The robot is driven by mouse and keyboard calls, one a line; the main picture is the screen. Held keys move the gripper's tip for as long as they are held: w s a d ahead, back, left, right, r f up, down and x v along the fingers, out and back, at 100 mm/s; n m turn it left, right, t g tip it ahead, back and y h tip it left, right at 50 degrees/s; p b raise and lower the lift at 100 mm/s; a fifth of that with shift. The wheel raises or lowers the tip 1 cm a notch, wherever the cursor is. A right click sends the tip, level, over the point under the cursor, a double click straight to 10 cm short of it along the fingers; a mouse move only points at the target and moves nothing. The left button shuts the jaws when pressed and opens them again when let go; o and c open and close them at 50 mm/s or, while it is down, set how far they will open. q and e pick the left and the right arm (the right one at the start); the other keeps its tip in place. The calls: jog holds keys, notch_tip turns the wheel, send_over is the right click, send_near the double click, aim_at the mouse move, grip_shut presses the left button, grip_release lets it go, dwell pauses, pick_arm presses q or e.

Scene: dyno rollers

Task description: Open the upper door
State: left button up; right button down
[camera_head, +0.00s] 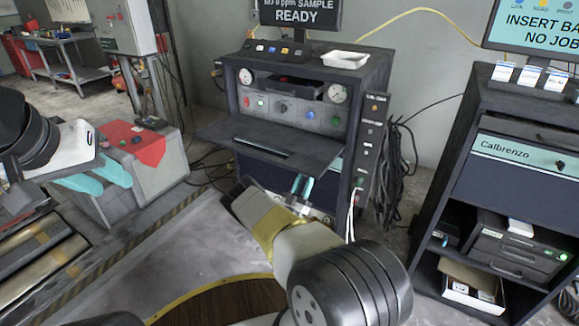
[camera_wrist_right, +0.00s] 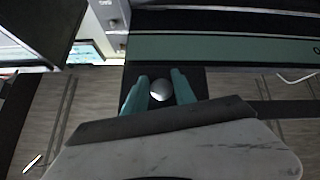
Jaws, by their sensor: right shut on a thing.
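The dark cabinet (camera_head: 375,75) stands at the centre of the head view. Its wide dark flap (camera_head: 225,130) sticks out nearly level below the gauges and buttons. My right gripper (camera_head: 302,186) is below the flap, at the cabinet's front; its teal fingers partly show. In the right wrist view, the fingers of the right gripper (camera_wrist_right: 160,92) are on both sides of a round silver knob (camera_wrist_right: 161,89), shut on it. Which panel bears the knob is hard to tell. My left gripper (camera_head: 110,178) is open and empty at the left, above a grey box.
The grey box (camera_head: 150,180) with a red cloth (camera_head: 148,150) stands at the left. Black cables (camera_head: 390,170) hang beside the cabinet. A second cabinet labelled Calbrenzo (camera_head: 520,180) stands at the right. A white tray (camera_head: 345,60) sits on top of the central cabinet.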

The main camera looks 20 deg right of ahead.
jog(key=shift+w+a+r, duration=0.15)
jog(key=shift+w+r, duration=0.1)
jog(key=shift+w, duration=0.05)
jog(key=c, duration=1.1)
grip_release()
jog(key=shift+f, duration=0.1)
jog(key=shift+o, duration=0.2)
jog(key=shift+s+f, duration=0.1)
jog(key=v, duration=0.7)
jog(key=shift+s+a+f, duration=0.15)
jog(key=shift+s+a, duration=0.05)
